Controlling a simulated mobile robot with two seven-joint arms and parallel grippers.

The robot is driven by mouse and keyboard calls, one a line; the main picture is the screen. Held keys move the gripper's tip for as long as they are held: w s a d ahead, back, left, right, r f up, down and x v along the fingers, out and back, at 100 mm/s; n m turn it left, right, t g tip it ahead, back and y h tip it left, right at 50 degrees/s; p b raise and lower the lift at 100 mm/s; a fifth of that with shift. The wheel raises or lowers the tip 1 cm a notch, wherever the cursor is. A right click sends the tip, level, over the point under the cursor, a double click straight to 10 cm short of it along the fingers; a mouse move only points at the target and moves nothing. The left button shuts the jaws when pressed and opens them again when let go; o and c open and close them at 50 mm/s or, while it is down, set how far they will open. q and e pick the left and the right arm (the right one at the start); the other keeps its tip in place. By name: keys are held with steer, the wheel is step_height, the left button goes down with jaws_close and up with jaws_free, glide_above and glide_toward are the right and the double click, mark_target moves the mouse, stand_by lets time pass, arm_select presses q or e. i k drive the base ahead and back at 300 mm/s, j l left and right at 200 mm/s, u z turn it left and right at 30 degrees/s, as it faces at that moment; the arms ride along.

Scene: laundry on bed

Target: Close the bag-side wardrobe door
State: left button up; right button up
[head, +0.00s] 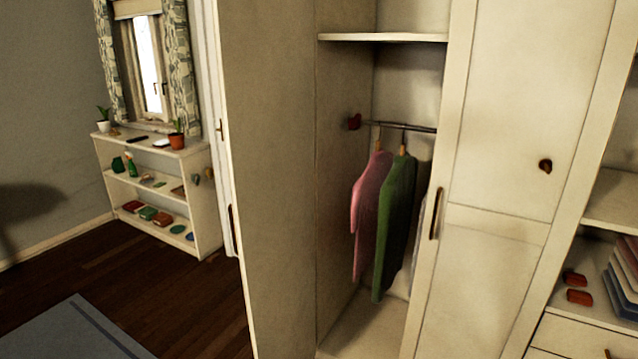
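The wardrobe stands in the middle and right of the head view. A tall beige panel (275,190) at the left of its open bay looks like a door swung outward, seen on its inner face. A dark handle (232,230) shows at the panel's left edge. The bay behind it is open, with a pink garment (368,210) and a green garment (397,215) hanging from a rail (415,127). To the right, a panelled door (500,120) with a dark handle (435,213) appears closed. No bag is visible, so I cannot tell which side is the bag side. Neither gripper is in view.
A low white shelf unit (205,215) with plants, a bottle and books stands under a window (150,65) at the left. A blue-grey rug (75,335) lies on the dark wooden floor (180,300). Open shelves with folded clothes (625,270) are at the right.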

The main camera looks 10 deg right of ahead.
mark_target(265, 49)
steer(key=z, duration=1.5)
steer(key=j+z, duration=0.15)
steer(key=j, duration=0.3)
steer(key=i+j+z, duration=0.1)
steer(key=j, duration=0.35)
steer(key=i+j, duration=0.1)
steer(key=j, duration=1.45)
steer(key=i+j, duration=0.15)
steer(key=j, duration=1.4)
steer(key=i, duration=0.05)
